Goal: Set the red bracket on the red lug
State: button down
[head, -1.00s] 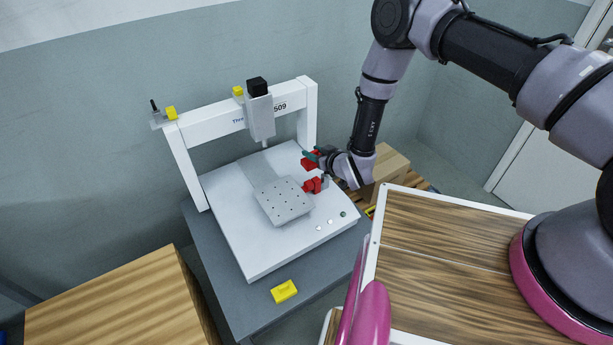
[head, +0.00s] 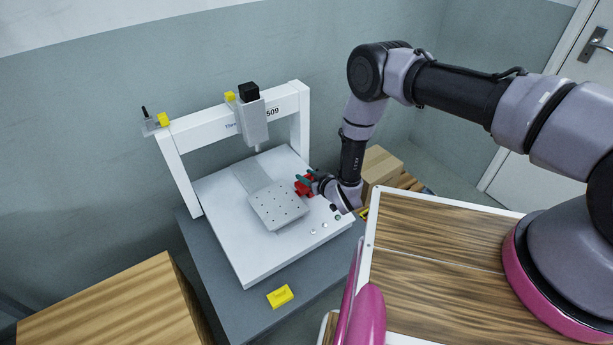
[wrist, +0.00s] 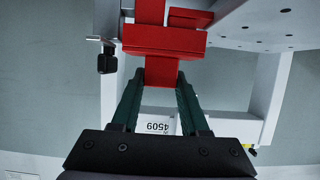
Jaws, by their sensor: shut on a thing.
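My gripper (head: 307,180) is at the right edge of the white machine base, shut on the red bracket (wrist: 164,72). In the wrist view the bracket's narrow part sits between the dark green fingers, with a wide red bar just beyond it. More red (wrist: 150,10), apparently the red lug, shows past that bar at the top edge. In the head view the red parts (head: 302,186) run together beside the perforated plate, partly hidden by my gripper. I cannot tell whether the bracket is seated on the lug or only touching it.
A black knob (wrist: 107,61) is close to the red bar. A yellow block (head: 280,296) lies in front. A cardboard box (head: 380,168) stands right of my wrist.

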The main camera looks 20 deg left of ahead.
jog(key=shift+f, duration=0.6)
jog(key=shift+c, duration=2.1)
grip_release()
jog(key=shift+r, duration=0.15)
jog(key=shift+r, duration=0.25)
jog(key=v, duration=1.2)
jog(key=shift+r, duration=0.2)
